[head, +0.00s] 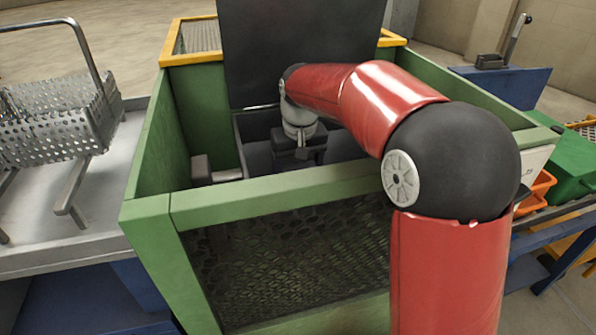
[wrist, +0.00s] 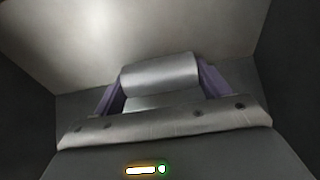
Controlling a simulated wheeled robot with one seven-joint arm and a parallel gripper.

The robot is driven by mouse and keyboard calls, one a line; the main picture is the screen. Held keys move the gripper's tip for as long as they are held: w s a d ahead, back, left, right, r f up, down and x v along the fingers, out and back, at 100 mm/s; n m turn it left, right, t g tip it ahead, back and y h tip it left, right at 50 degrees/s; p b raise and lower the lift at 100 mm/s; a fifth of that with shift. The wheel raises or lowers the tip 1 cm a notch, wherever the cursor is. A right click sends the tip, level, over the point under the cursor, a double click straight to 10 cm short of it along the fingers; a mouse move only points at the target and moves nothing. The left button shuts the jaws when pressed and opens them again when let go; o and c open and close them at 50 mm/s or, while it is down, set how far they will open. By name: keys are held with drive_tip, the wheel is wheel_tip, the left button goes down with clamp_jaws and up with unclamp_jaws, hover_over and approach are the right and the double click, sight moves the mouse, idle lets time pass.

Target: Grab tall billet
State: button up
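A grey metal billet (wrist: 160,75) with a rounded top edge shows in the wrist view. It lies between the two purple fingers of my gripper (wrist: 162,88), and its sides look close against them. I cannot tell whether the fingers press on it. In the head view my gripper (head: 297,158) reaches down into a dark bin (head: 240,130) inside the green enclosure. The fingertips and the billet are hidden there, and I cannot tell the billet's full height.
The green enclosure (head: 275,198) has a mesh front and raised walls around my gripper. A dark upright panel (head: 300,50) stands behind it. A perforated metal basket (head: 55,120) stands on a grey table at left. Orange bins (head: 540,185) are at right.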

drive_tip(key=c, duration=0.9)
drive_tip(key=shift+r, duration=0.1)
drive_tip(key=shift+c, duration=1)
